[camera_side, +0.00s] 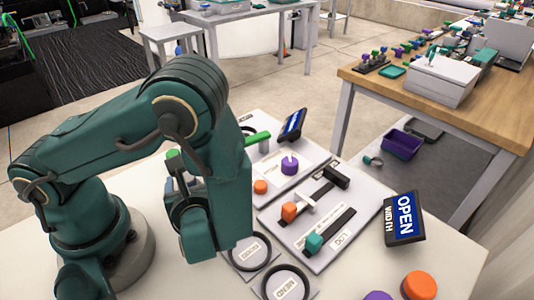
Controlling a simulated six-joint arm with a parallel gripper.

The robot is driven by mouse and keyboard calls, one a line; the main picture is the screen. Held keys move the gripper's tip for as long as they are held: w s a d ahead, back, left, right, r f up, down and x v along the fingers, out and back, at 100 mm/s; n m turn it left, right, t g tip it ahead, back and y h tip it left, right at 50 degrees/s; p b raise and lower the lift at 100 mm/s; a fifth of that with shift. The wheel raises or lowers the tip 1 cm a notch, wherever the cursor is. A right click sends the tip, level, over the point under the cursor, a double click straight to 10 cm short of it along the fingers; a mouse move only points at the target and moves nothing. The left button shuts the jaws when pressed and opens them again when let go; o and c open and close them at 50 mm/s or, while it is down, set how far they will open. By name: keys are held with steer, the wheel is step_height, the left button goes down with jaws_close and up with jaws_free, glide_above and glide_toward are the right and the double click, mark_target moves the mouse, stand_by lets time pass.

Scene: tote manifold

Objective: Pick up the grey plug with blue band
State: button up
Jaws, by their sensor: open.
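I cannot make out a grey plug with a blue band in the side view. My arm hides part of the board and the table behind it. My gripper (184,192) is at the end of my folded green arm, left of the board, and shows only partly beside the wrist. Its fingertips are hard to make out, and I see nothing held. A short grey cylinder (264,146) stands under a bright green bar (258,137) just right of my arm; no blue band shows on it.
Two dark rings (250,252) (287,283) lie in front. A wooden bench (480,112) stands behind.

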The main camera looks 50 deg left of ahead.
steer(key=shift+x, duration=1.75)
steer(key=shift+f, duration=0.15)
jaws_close()
